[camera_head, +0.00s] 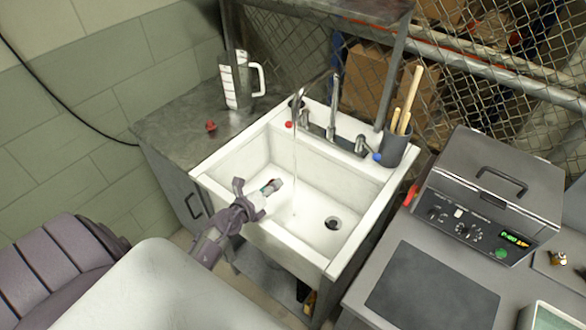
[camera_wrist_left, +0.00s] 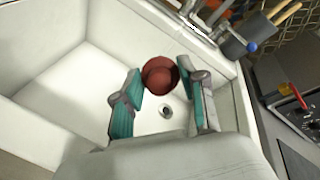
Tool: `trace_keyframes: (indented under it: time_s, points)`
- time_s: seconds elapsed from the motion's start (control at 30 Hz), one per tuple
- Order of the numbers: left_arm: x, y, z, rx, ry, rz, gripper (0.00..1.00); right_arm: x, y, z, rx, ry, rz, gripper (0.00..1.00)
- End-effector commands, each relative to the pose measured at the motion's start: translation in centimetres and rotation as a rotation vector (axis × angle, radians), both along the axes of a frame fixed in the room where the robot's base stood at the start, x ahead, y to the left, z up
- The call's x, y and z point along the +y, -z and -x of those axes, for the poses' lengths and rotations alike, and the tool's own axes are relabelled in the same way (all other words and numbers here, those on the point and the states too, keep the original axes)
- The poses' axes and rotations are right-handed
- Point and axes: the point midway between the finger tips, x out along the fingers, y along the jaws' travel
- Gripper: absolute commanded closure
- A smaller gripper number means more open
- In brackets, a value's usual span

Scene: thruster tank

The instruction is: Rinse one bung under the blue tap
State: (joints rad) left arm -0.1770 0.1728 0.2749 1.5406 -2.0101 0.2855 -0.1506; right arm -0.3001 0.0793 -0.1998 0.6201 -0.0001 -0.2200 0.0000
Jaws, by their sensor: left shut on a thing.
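My left gripper (camera_head: 262,190) is over the left part of the white sink (camera_head: 222,165). It is shut on a red bung, which shows between its teal finger pads in the left wrist view (camera_wrist_left: 160,73); in the head view the fingers mostly hide it. A thin stream of water (camera_head: 294,165) falls from the tap spout into the basin, a little to the right of the gripper. The bung looks apart from the stream. The blue tap knob (camera_head: 377,157) is at the sink's back right, the red knob (camera_head: 289,124) at the back left. My right gripper is not in view.
Another red bung (camera_head: 210,126) lies on the metal counter left of the sink, near a clear jug (camera_head: 238,80). A grey pot (camera_head: 394,148) with wooden sticks stands on the sink's back right corner. A grey machine (camera_head: 490,195) stands right. The basin around the drain (camera_head: 333,223) is clear.

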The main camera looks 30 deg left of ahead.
Motion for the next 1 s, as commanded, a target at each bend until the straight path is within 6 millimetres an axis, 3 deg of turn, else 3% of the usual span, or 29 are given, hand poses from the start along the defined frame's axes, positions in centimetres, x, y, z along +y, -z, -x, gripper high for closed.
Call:
trace_keyframes:
  time_s: [0.5,1.0]
  points:
    - [0.4,-1.0,4.6,0.001,0.000,-0.001,0.78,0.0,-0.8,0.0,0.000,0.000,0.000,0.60]
    - [0.4,-1.0,4.7,0.000,0.000,-0.001,0.78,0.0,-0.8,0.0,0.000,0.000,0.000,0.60]
